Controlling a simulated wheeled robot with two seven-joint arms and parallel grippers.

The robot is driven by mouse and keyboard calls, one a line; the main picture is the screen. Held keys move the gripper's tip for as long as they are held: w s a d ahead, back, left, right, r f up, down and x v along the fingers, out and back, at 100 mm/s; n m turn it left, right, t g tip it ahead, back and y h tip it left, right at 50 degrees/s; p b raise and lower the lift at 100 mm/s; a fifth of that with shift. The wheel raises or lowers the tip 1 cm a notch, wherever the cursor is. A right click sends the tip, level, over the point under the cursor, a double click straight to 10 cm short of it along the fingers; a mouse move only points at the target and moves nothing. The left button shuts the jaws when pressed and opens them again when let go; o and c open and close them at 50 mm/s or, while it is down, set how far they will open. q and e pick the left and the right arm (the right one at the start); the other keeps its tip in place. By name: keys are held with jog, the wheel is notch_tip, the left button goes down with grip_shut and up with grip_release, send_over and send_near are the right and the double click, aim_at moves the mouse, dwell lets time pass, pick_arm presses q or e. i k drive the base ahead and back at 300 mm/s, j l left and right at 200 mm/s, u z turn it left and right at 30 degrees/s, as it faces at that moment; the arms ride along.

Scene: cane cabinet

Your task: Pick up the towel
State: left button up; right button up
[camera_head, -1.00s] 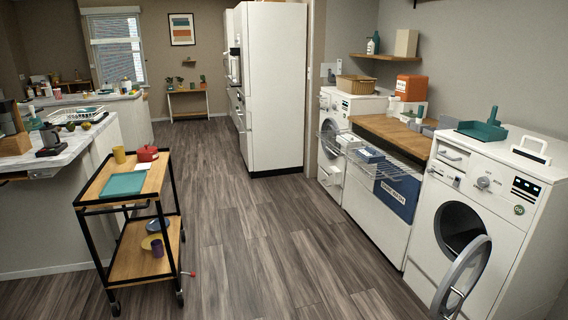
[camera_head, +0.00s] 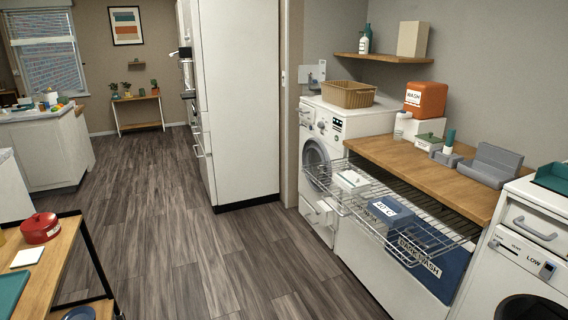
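I cannot tell for certain which thing is the towel. A grey, folded-looking item (camera_head: 490,165) lies on the wooden counter (camera_head: 385,152) at the right. A flat teal item (camera_head: 10,288), cut by the left edge, lies on the wooden cart (camera_head: 48,265). A blue labelled box (camera_head: 390,211) and a white item (camera_head: 352,181) are on the pulled-out wire rack (camera_head: 428,236). Neither of my grippers is in view.
A washing machine with a round door (camera_head: 317,160) stands behind the rack, a wicker basket (camera_head: 348,95) on top. Another white machine (camera_head: 525,250) is cut off at the lower right. A red pot (camera_head: 40,228) is on the cart. The wooden floor (camera_head: 210,265) between is clear.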

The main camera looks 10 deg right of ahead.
aim_at(350, 182)
jog(key=i+j+z, duration=0.1)
jog(key=i+z, duration=0.3)
jog(key=i+j+z, duration=0.2)
jog(key=i+z, duration=0.25)
jog(key=i+j+z, duration=0.4)
